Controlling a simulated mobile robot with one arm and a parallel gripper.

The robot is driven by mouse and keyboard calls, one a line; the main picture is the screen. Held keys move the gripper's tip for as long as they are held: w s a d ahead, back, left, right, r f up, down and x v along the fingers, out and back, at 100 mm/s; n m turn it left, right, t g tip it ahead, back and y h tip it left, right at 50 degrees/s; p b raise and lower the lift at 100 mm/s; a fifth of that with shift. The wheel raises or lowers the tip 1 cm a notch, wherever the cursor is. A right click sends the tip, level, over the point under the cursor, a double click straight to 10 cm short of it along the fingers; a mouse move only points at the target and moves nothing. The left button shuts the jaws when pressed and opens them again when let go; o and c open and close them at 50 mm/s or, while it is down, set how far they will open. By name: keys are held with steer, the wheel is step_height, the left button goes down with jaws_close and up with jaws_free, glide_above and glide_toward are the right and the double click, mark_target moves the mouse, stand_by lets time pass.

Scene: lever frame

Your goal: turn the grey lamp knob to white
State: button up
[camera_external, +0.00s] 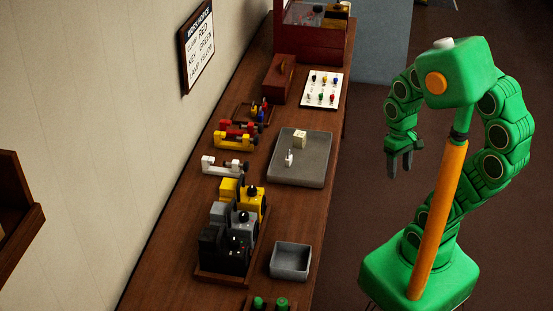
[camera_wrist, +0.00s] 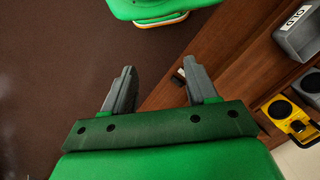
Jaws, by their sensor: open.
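In the external view a wooden rack holds a black, a grey and a yellow lamp unit. The grey lamp unit (camera_external: 219,211) is the middle one, with a dark knob (camera_external: 243,216) on it. The knob's setting is too small to read. In the wrist view the yellow unit (camera_wrist: 296,126) shows at the right edge, with part of a grey unit (camera_wrist: 312,82) beside it. My gripper (camera_external: 401,168) is open and empty, off the bench's right side and well apart from the lamps. Its two spread fingers show in the wrist view (camera_wrist: 160,88).
On the long wooden bench (camera_external: 165,285) are a grey tray (camera_external: 316,172) with small items, an empty grey bin (camera_external: 290,261), and white, yellow and red clamps (camera_external: 226,166). A sign (camera_external: 197,45) hangs on the wall. Floor between my arm and the bench is clear.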

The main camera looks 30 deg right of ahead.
steer(key=w+a+r+m+t+y, duration=0.1)
steer(key=w+a+r+t+y, duration=0.2)
steer(key=w+a+r, duration=0.55)
steer(key=w+a+r+m+t+y, duration=0.15)
steer(key=w+a+r+y, duration=0.35)
steer(key=a, duration=0.6)
steer(key=w+a+r+t+y, duration=0.2)
steer(key=w+a+r+t, duration=0.1)
steer(key=w+a+r, duration=0.6)
steer(key=w+a+r+m+t, duration=0.6)
steer(key=w+a+r+m, duration=0.2)
steer(key=w+r+m, duration=0.3)
steer(key=m+g+h, duration=1)
steer(key=m+g, duration=0.2)
steer(key=m, duration=0.4)
glide_above(244, 214)
steer(key=shift+n, duration=0.25)
step_height(244, 214, down, 36)
steer(key=shift+w+d+r, duration=0.1)
steer(key=shift+r, duration=0.1)
steer(key=shift+f, duration=3.9)
